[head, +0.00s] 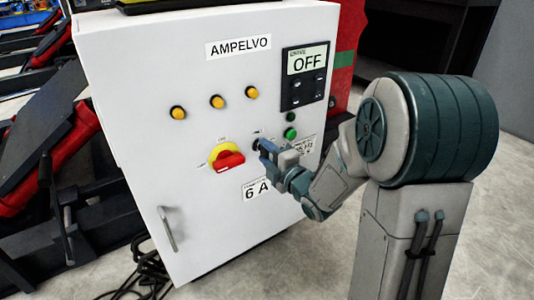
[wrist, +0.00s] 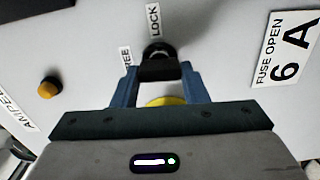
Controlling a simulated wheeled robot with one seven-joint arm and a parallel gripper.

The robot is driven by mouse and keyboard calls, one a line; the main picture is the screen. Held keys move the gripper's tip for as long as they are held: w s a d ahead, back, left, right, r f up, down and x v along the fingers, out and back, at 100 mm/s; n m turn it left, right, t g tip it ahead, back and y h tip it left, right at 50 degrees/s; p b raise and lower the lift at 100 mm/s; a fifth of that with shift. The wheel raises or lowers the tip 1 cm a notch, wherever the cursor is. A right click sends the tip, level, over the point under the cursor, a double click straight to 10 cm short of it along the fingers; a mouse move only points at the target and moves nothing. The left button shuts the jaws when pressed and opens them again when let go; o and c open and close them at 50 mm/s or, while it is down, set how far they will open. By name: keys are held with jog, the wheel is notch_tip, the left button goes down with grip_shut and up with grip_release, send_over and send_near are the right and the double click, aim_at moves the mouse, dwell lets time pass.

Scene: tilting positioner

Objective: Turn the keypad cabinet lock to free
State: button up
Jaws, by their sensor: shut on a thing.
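The keypad cabinet (head: 130,110) is a white box with its front facing me. Its lock (head: 257,142) is a small dark round fitting, right of the red and yellow switch. In the wrist view the lock (wrist: 157,50) has a "LOCK" label (wrist: 153,20) above it and a "FREE" label (wrist: 126,58) to its left. My gripper (head: 265,150) is at the lock. In the wrist view my gripper (wrist: 158,73) has its blue fingers on both sides of the lock's black knob, shut on it. Which label the knob points to, I cannot tell.
A red handle on a yellow disc (head: 229,160) sits just left of the lock. Green button (head: 290,133), a display reading "OFF" (head: 306,62) and several yellow buttons (head: 217,101) are nearby. A "6 A" label (head: 257,190) is below. A door handle (head: 167,229) is lower left.

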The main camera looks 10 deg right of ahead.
jog(key=shift+n, duration=0.3)
jog(key=o, duration=1)
jog(key=shift+s+d, duration=0.1)
